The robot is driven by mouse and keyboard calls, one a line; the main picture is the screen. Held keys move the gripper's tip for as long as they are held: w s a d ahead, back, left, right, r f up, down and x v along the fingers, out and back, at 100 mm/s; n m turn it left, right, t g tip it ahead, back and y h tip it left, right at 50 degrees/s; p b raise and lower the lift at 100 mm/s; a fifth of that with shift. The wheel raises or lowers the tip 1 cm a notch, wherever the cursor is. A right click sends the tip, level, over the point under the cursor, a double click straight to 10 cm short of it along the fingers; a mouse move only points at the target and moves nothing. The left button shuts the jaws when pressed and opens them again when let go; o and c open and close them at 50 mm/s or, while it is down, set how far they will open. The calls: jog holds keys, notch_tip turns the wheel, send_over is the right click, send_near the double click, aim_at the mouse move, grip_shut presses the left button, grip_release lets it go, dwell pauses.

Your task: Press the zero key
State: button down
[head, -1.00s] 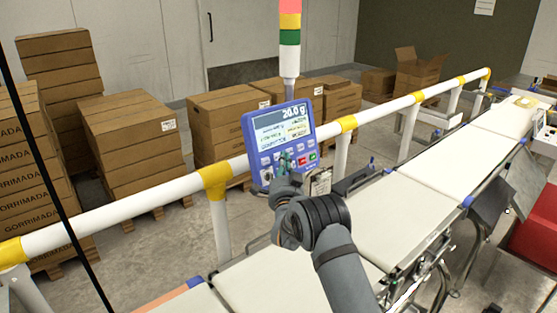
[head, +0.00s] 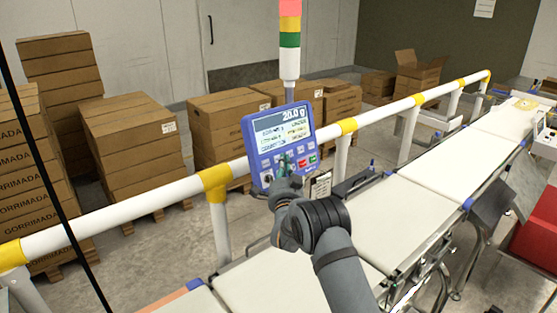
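The blue control panel (head: 249,133) stands behind the belt, with its screen (head: 281,128) facing me and reading 20.0 g. Below the screen are several small keys, among them a green key (head: 301,163) and a red key (head: 312,160). The key labels are too small to read, so I cannot tell which is the zero key. My gripper (head: 285,166) is at the lower part of the panel, in front of the keys, and hides some of them. My wrist covers most of the gripper. I cannot tell whether its fingers are open or whether they touch a key.
A white and yellow guard rail (head: 130,211) runs behind the belt (head: 390,218). A signal tower (head: 290,45) rises behind the panel. A clipboard (head: 320,186) hangs right of my gripper. Stacked cartons (head: 130,135) stand beyond the rail. A red bin (head: 533,235) is at right.

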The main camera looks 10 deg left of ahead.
jog(key=shift+w+a+f+b, duration=0.2)
jog(key=shift+a+b, duration=0.05)
jog(key=shift+b, duration=0.55)
jog(key=shift+w+a+b, duration=0.3)
jog(key=shift+a+b, duration=0.05)
jog(key=shift+b, duration=0.35)
dwell(1.0)
jog(key=shift+d, duration=0.1)
jog(key=shift+s+d+b, duration=0.1)
jog(key=shift+s+b, duration=0.05)
jog(key=shift+b, duration=0.4)
jog(key=shift+s+d+r+b, duration=0.15)
jog(key=shift+s+d+b, duration=0.2)
jog(key=shift+b, duration=0.1)
jog(key=shift+s+d, duration=0.1)
jog(key=shift+s+d+r+b, duration=0.35)
jog(key=shift+s+d+b, duration=0.5)
jog(key=shift+b, duration=0.25)
jog(key=shift+s+d+r+b, duration=0.35)
jog(key=shift+s+d+b, duration=0.45)
jog(key=shift+b, duration=0.3)
